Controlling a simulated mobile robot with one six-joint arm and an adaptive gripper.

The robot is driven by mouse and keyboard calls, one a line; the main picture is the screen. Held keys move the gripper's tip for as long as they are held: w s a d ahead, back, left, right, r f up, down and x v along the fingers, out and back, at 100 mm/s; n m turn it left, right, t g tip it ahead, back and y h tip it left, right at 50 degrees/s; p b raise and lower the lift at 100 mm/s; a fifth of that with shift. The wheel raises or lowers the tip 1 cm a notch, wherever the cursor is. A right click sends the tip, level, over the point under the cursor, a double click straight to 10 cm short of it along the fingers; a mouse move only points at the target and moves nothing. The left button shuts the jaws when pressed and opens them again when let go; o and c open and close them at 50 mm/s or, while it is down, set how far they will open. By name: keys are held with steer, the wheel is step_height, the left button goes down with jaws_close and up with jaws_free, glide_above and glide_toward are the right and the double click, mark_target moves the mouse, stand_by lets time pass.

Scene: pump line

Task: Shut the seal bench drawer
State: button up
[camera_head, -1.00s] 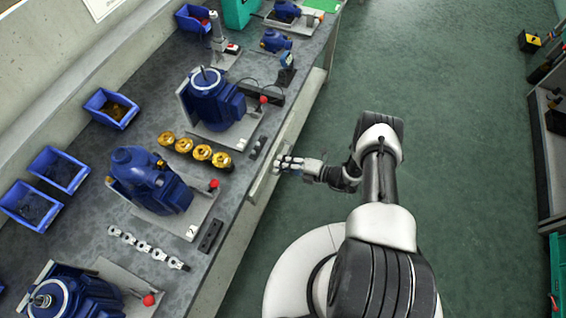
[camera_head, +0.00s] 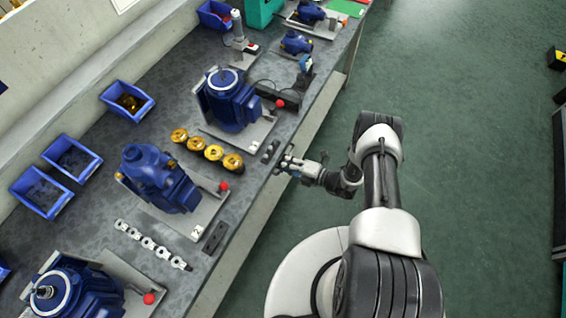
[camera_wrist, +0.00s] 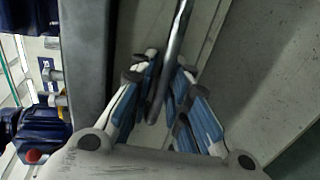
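The seal bench drawer's front lies below the bench edge, beside my gripper (camera_head: 288,162), and is mostly hidden by the gripper in the head view. No clear drawer overhang shows past the bench edge; whether it is fully flush I cannot tell. In the wrist view a metal bar handle (camera_wrist: 176,45) runs between my two blue-padded fingers (camera_wrist: 166,75). The fingers stand apart on either side of the bar, with gaps visible, so the gripper looks open around it.
The bench (camera_head: 222,195) carries blue pumps (camera_head: 232,98), gold rings (camera_head: 213,152), a row of metal parts (camera_head: 150,245) and blue bins (camera_head: 128,100). The green floor (camera_head: 460,150) right of my arm is clear. Shelving stands at the far right.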

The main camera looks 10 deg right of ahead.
steer(key=v, duration=1.2)
stand_by(0.4)
steer(key=a+r+n+g+h, duration=0.15)
steer(key=r+n+g, duration=0.35)
steer(key=r+n, duration=0.7)
steer(key=a+r+n+g, duration=0.35)
steer(key=r+n, duration=0.45)
steer(key=r, duration=0.9)
steer(key=s+d+r+n+t+h, duration=0.2)
steer(key=s+r+n+t+h, duration=0.2)
steer(key=s+r+n+h, duration=0.7)
steer(key=shift+s+r+n, duration=4.25)
steer(key=shift+n, duration=1.85)
